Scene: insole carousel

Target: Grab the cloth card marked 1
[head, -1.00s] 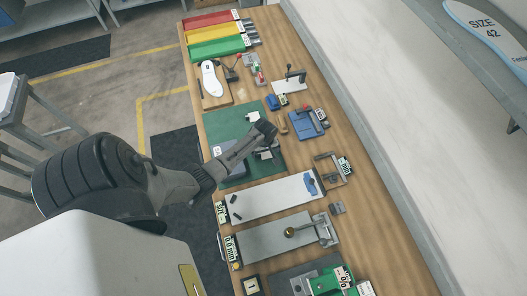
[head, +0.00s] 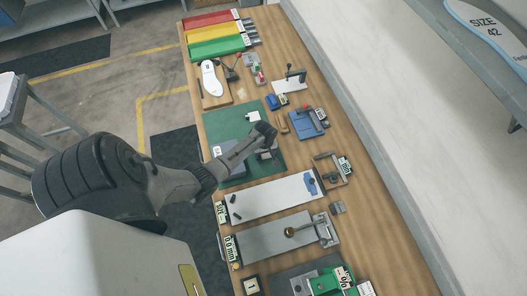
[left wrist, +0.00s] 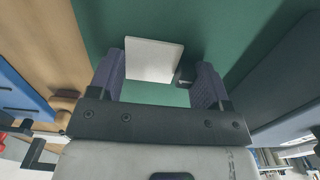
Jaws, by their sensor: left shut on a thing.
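My left gripper (head: 264,131) is over the green mat (head: 228,120) in the middle of the bench. In the left wrist view it (left wrist: 160,85) is shut on a pale, blank-looking square card (left wrist: 153,60), which sticks out past the fingertips. A small dark piece (left wrist: 185,76) sits between the card and the right-hand finger. In the head view the card (head: 253,117) is a small white patch at the gripper's upper left. No mark 1 can be read on it. My right gripper is not in view.
A grey box (head: 224,158) stands on the mat's left. A blue device (head: 309,124) is to the right of the gripper. Below the mat lie long grey plates (head: 270,197). Red, yellow and green bins (head: 215,48) stand at the far end, near a white insole (head: 212,78).

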